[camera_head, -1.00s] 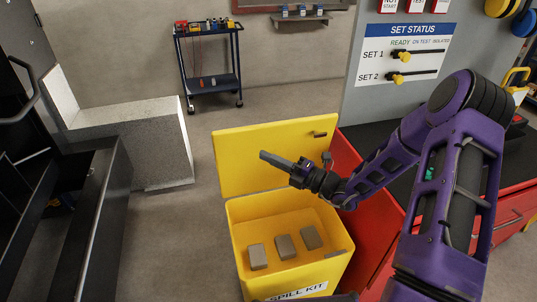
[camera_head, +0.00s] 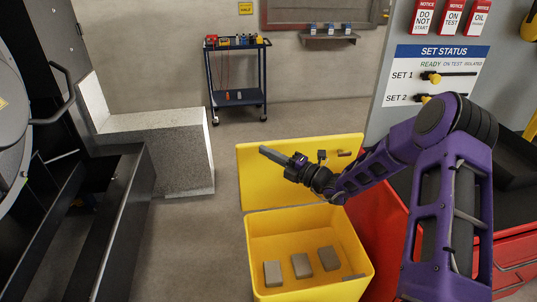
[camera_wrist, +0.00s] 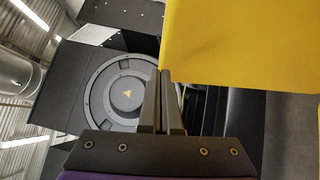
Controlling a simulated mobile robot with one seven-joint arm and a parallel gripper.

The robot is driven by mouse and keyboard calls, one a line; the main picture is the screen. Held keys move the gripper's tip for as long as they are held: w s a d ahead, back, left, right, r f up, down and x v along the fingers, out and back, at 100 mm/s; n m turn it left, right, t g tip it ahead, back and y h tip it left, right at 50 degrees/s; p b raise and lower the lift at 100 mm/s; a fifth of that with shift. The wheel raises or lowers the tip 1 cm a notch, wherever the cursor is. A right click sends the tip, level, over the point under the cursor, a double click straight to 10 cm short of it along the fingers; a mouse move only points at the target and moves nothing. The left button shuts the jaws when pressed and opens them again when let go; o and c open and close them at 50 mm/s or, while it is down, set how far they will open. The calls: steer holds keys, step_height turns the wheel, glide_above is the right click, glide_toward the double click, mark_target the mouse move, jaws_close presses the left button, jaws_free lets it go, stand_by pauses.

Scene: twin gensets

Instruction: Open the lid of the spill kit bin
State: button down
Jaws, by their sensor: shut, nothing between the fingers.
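The yellow spill kit bin (camera_head: 258,262) stands on the floor at the lower middle of the head view. Its lid (camera_head: 252,194) is swung up and stands behind the opening, leaning back. Several grey blocks lie inside, among them a middle one (camera_head: 301,265). My gripper (camera_head: 270,153) is shut and empty, pointing left in front of the lid's upper part. In the wrist view my shut fingers (camera_wrist: 165,100) point up the picture, with the yellow lid (camera_wrist: 240,45) beside them at the right. Whether they touch the lid I cannot tell.
A red cabinet (camera_head: 375,228) stands close at the bin's right. A pale block (camera_head: 160,150) and dark metal frames (camera_head: 110,235) are at the left. A tool cart (camera_head: 238,75) stands at the back wall. Floor (camera_head: 205,235) left of the bin is clear.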

steer(key=shift+w+r, duration=0.1)
steer(key=shift+m+h, duration=0.4)
steer(key=shift+h, duration=0.1)
steer(key=w, duration=0.2)
steer(key=w+a+p, duration=0.1)
steer(key=w, duration=0.1)
steer(key=w+p, duration=0.1)
steer(key=w, duration=0.1)
steer(key=shift+a+r, duration=0.15)
steer(key=shift+r, duration=0.25)
steer(key=shift+s+p, duration=0.1)
steer(key=shift+p, duration=0.25)
